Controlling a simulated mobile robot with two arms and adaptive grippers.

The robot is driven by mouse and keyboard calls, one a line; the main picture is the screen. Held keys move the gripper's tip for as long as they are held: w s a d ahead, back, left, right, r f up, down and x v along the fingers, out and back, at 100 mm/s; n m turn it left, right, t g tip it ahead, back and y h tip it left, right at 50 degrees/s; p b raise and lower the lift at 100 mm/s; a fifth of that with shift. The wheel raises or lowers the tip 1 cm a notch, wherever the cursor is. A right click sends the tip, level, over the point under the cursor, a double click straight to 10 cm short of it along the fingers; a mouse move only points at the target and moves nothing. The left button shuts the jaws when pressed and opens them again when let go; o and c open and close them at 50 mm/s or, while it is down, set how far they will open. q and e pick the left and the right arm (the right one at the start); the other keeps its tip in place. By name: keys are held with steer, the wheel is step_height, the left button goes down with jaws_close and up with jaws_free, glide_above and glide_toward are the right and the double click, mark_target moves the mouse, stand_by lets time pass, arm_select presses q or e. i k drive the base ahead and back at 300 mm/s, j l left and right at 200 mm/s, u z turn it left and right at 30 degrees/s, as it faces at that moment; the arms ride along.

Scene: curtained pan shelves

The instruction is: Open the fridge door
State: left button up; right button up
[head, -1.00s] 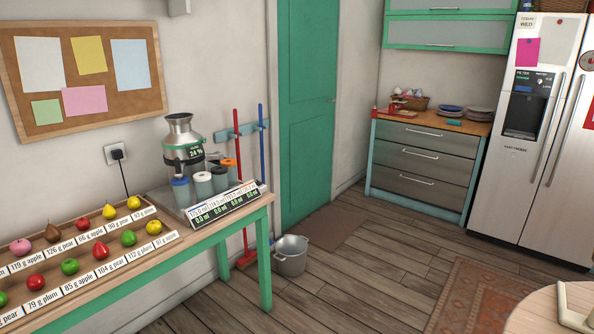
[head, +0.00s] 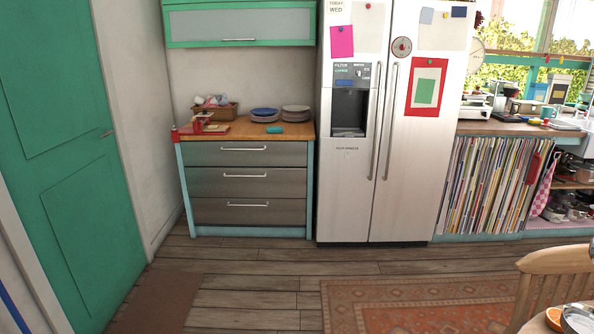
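The fridge (head: 345,190) is a tall silver side-by-side unit, right of centre in the head view. Its left door has a dark dispenser (head: 350,108), and its right door (head: 412,185) carries a red-framed paper and a round red magnet. Two long vertical handles stand side by side at the middle seam, the left handle (head: 376,120) and the right handle (head: 390,122). Both doors look closed. Neither of my grippers shows in the head view.
A drawer cabinet (head: 250,180) stands left of the fridge, below a green wall cabinet (head: 238,41). A green door (head: 65,150) is at the left. A rug (head: 420,305) and a wooden chair (head: 550,285) are at the lower right. Wooden floor before the fridge is clear.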

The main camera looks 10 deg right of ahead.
mark_target(425, 80)
steer(key=i+l+z, duration=0.2)
steer(key=i, duration=0.45)
steer(key=i+j+z, duration=0.25)
steer(key=i, duration=0.4)
steer(key=i+z, duration=0.2)
steer(key=i, duration=0.45)
